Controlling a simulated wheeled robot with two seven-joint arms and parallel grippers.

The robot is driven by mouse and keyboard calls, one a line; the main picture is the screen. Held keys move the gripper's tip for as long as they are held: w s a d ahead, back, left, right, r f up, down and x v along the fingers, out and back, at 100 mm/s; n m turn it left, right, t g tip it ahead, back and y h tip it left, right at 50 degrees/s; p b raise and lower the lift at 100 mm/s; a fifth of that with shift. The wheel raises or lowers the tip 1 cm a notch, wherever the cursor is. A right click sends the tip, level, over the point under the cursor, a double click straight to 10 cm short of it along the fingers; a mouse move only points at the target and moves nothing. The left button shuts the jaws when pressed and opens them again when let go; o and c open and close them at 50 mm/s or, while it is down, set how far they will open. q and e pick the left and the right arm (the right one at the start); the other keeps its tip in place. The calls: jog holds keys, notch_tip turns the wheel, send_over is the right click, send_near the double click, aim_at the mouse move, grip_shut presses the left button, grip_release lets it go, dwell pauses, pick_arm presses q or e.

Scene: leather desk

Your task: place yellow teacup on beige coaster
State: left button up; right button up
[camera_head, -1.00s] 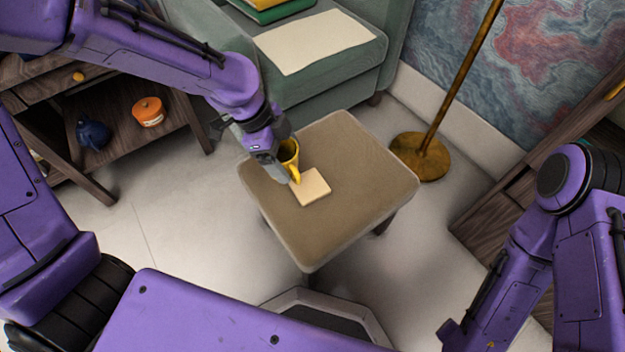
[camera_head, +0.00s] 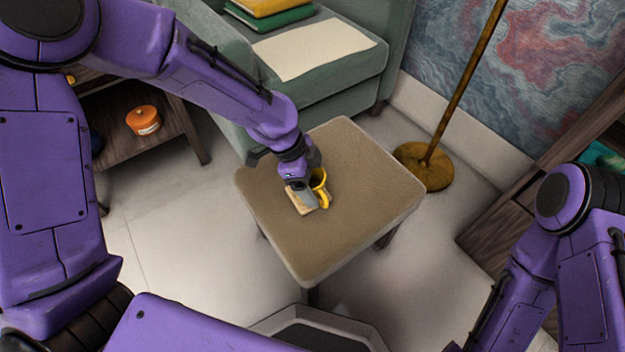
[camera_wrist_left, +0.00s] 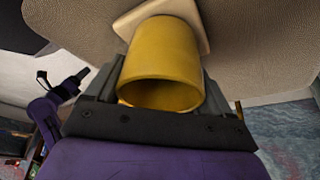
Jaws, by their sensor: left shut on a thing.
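The yellow teacup (camera_head: 321,184) is over the right part of the beige coaster (camera_head: 299,204), on the small leather-topped table. My left gripper (camera_head: 308,197) is shut on the teacup from its left side. In the left wrist view the cup (camera_wrist_left: 163,62) sits between the two fingers, its open rim facing the camera. The coaster (camera_wrist_left: 196,14) shows just beyond the cup's base there. I cannot tell whether the base touches it. My gripper hides part of the coaster in the head view. The right gripper is out of view; only my right arm shows.
The table top (camera_head: 350,220) is clear around the coaster. A green armchair (camera_head: 335,85) with papers and books stands behind it. A brass lamp base (camera_head: 424,166) is to the right. A wooden shelf with an orange pot (camera_head: 143,120) is at the left.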

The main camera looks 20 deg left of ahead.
pick_arm(q)
jog(key=o, duration=1.1)
jog(key=p+v, duration=0.5)
jog(key=v, duration=0.7)
jog(key=shift+r, duration=0.15)
